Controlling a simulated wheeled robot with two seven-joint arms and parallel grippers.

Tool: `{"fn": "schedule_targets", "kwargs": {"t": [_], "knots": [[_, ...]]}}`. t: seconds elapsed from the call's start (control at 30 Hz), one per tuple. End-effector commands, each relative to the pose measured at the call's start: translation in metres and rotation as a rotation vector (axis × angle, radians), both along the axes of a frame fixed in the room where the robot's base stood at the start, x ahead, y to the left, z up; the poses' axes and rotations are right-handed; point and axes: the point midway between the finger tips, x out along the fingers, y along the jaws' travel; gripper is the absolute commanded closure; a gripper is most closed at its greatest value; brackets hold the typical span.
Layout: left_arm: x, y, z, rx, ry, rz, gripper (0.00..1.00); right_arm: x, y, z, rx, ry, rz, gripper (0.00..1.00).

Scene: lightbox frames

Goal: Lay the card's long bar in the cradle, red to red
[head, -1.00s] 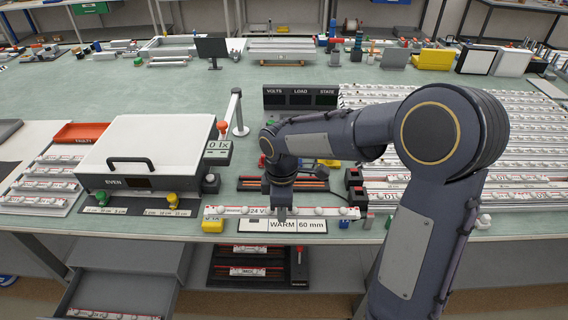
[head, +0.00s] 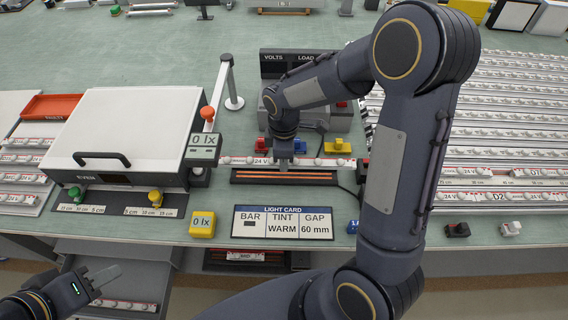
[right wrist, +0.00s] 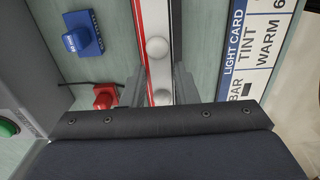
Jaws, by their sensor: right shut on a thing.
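The light bar (head: 315,162), white with red markings, a "24 V" label and round white lamps, is held level in my right gripper (head: 284,163). It also shows in the right wrist view (right wrist: 157,48), between the fingers. The black cradle (head: 285,177) with orange rails lies just in front of the bar in the head view. I cannot tell whether they touch. The light card (head: 283,222) reads BAR with a dark mark, TINT WARM, GAP 60 mm. My left gripper (head: 105,278) is at the lower left, away from the cradle; its finger opening is unclear.
Blue (head: 300,146) and yellow (head: 338,146) plugs sit behind the bar. A white-lidded box (head: 140,125) and a 0 lx meter (head: 204,146) stand left. A yellow block (head: 202,224) is near the front edge. Racked bars (head: 500,130) fill the right.

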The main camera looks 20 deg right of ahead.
Motion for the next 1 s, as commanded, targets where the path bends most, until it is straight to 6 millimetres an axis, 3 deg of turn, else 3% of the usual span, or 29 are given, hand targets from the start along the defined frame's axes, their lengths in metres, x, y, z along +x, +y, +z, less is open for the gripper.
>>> {"fn": "schedule_targets", "kwargs": {"t": [0.3, 0.7, 0.73, 0.87, 1.0], "knots": [[0.0, 0.0, 0.005, 0.0, 0.0, 0.0, 0.64, 0.0, 0.0, -0.038, 0.0, 0.001, 0.0, 1.0], [0.0, 0.0, -0.001, 0.0, 0.0, 0.0, 0.64, 0.0, 0.0, -0.045, 0.0, 0.0, 0.0, 1.0], [0.0, 0.0, 0.001, 0.0, 0.0, 0.0, 0.64, 0.0, 0.0, -0.043, 0.0, 0.0, 0.0, 0.69], [0.0, 0.0, 0.002, 0.0, 0.0, 0.0, 0.64, 0.0, 0.0, -0.043, 0.0, 0.0, 0.0, 0.52], [0.0, 0.0, 0.002, 0.0, 0.0, 0.0, 0.64, 0.0, 0.0, -0.042, 0.0, 0.0, 0.0, 0.51]]}}
